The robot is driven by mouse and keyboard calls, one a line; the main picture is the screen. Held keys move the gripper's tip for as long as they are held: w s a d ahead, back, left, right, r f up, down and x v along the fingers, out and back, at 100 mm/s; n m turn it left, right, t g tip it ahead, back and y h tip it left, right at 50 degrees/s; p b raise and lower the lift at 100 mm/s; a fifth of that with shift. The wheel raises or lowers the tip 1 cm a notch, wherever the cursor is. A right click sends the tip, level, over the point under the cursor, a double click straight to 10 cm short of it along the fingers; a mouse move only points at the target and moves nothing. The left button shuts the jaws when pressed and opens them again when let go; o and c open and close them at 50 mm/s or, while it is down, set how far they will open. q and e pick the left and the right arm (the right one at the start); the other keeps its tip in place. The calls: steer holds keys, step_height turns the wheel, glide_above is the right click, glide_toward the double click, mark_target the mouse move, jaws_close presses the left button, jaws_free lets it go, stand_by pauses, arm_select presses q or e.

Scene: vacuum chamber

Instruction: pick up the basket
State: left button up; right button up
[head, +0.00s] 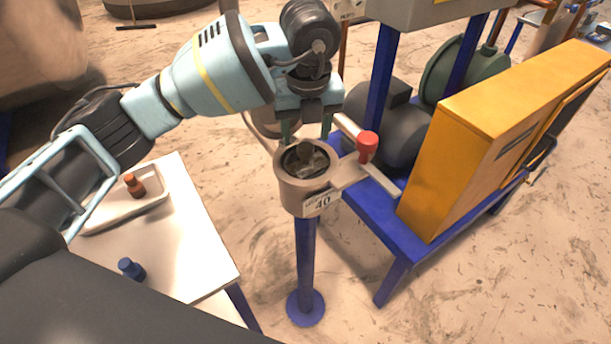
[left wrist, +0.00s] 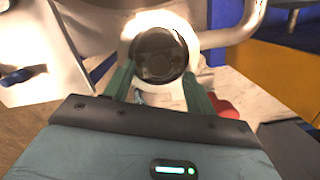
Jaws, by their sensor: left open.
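My left gripper (head: 306,131) points down just above the rim of a round grey-beige chamber (head: 292,190) marked 40. Its two green fingers are apart and nothing shows clearly held between them. A dark object (head: 304,158) lies inside the chamber mouth; I cannot tell if it is the basket. In the left wrist view, the open fingers (left wrist: 158,92) stand on either side of the lower part of a dark round opening (left wrist: 158,56) with a bright rim. A white open tray (head: 160,203) on the white table holds an orange-brown bottle (head: 134,185). My right gripper is not in view.
A red knob (head: 367,143) on a side arm stands close right of the chamber. A blue post (head: 306,260) carries the chamber. A yellow cabinet (head: 480,130) sits on a blue frame at right.

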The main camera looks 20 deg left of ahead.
mark_target(305, 146)
arm_select(q)
step_height(305, 146, down, 5)
steer(key=shift+w+a+r, duration=0.1)
jaws_close()
stand_by(0.4)
